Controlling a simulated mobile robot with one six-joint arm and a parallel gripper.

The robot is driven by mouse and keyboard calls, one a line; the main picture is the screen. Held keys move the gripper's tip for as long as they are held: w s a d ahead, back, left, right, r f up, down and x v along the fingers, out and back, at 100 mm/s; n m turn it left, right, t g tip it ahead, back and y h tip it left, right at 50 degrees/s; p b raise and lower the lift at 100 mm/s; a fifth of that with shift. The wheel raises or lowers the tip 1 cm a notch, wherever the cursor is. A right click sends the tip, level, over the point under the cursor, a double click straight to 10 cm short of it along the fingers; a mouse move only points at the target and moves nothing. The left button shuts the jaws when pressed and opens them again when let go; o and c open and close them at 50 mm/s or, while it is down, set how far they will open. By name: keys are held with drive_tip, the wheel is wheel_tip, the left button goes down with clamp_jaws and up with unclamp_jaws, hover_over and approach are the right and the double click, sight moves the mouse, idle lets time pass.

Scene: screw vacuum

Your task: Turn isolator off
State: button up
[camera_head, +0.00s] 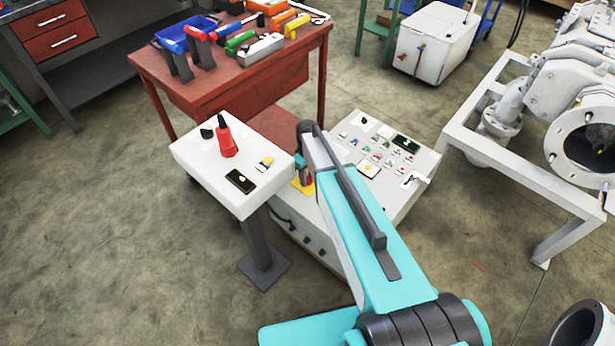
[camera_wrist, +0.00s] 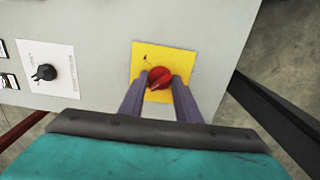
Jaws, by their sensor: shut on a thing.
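The isolator is a red rotary knob (camera_wrist: 159,77) on a yellow square plate (camera_wrist: 149,57), fixed to a grey panel face. In the wrist view my gripper (camera_wrist: 159,84) has one finger on each side of the red knob, shut on it. The knob's exact angle is hard to read. In the head view my arm covers most of the isolator; a part of the yellow plate (camera_head: 307,188) shows at the left edge of the control cabinet (camera_head: 410,215).
A black selector knob (camera_wrist: 45,72) on a white plate sits left of the isolator. A white pedestal box (camera_head: 195,160) with a red lever (camera_head: 226,138) stands close left of the cabinet. A red tool table (camera_head: 150,68) is behind; white pipework (camera_head: 540,110) is at right.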

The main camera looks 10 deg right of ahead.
drive_tip(key=o, duration=1.1)
drive_tip(key=shift+c, duration=0.2)
drive_tip(key=shift+r, duration=0.15)
wheel_tip(320, 180, up, 14)
drive_tip(key=shift+f+b, duration=0.2)
drive_tip(key=shift+b, duration=0.2)
